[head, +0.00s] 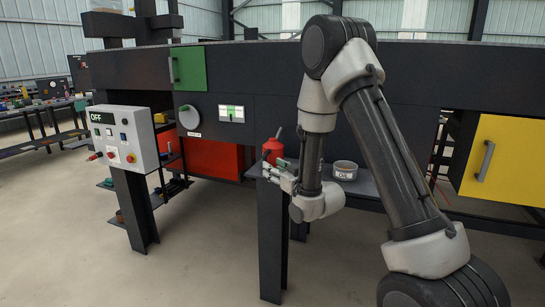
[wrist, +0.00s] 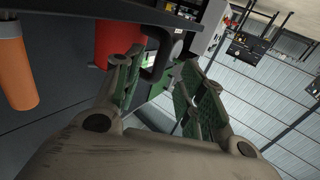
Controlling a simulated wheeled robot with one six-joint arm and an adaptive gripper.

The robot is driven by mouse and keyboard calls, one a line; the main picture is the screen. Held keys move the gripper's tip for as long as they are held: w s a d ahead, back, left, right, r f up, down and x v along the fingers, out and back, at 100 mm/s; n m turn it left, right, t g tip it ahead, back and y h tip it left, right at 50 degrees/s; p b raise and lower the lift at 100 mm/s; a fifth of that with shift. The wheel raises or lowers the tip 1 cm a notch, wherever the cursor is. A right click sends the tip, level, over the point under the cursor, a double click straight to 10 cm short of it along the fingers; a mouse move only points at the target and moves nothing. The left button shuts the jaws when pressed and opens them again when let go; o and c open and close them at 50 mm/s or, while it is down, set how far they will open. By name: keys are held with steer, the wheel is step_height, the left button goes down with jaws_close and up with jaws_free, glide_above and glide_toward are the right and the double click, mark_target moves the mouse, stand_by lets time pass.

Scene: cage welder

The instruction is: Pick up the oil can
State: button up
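The red oil can (head: 272,151), with a thin spout on top, stands on a narrow dark shelf in the head view. In the wrist view its red body (wrist: 118,38) is at the top, behind the left finger, and a black curved handle (wrist: 160,55) sticks out beside it. My gripper (head: 277,170) is just in front of the can in the head view. In the wrist view my gripper (wrist: 156,68) is open, its green-padded fingers spread apart with the handle showing between and beyond the tips. I cannot tell whether a finger touches the can.
An orange cylinder (wrist: 14,66) is at left in the wrist view. A white control box (head: 124,138) stands left. The dark machine (head: 260,65) rises behind the shelf.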

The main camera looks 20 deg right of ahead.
mark_target(274, 149)
steer(key=x, duration=0.4)
steer(key=shift+s, duration=0.1)
jaws_close()
steer(key=shift+a+r, duration=0.1)
steer(key=shift+r, duration=0.15)
